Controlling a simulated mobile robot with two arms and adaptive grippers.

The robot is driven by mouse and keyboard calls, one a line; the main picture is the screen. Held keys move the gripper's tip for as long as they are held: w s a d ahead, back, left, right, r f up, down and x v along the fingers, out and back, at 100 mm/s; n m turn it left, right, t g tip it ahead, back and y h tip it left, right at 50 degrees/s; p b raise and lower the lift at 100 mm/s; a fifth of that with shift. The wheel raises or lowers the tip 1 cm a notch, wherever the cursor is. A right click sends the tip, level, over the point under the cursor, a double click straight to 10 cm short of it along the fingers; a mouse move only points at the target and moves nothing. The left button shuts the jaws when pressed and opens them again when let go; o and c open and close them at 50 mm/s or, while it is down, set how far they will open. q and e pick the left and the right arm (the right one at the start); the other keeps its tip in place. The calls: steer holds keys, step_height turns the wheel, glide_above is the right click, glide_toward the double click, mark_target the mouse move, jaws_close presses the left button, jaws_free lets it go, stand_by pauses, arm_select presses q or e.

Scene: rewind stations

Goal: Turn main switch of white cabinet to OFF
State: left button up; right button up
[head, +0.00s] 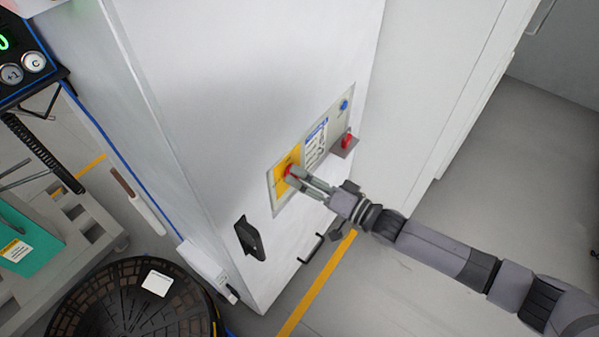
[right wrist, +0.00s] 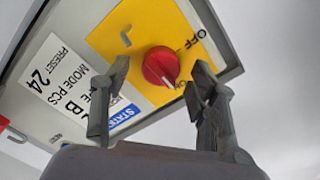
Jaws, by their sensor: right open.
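The white cabinet (head: 230,60) stands in the middle of the head view with a control panel on its face. Its main switch is a red round knob (head: 289,172) on a yellow plate (head: 280,184). In the right wrist view the red knob (right wrist: 160,66) has a white mark pointing to the lower right, away from the word OFF at the plate's upper right. My right gripper (head: 299,179) is open, its fingers on either side of the knob in the wrist view. Contact with the knob cannot be told. My left gripper is not in view.
A second red knob (head: 347,140) and a blue button (head: 344,105) sit farther right on the panel. A black handle (head: 248,238) sticks out below left. A round black reel (head: 120,310) stands at lower left. Grey floor is clear at right.

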steer(key=shift+w+a, duration=0.35)
steer(key=shift+a, duration=0.25)
steer(key=shift+c, duration=0.5)
steer(key=c, duration=1.1)
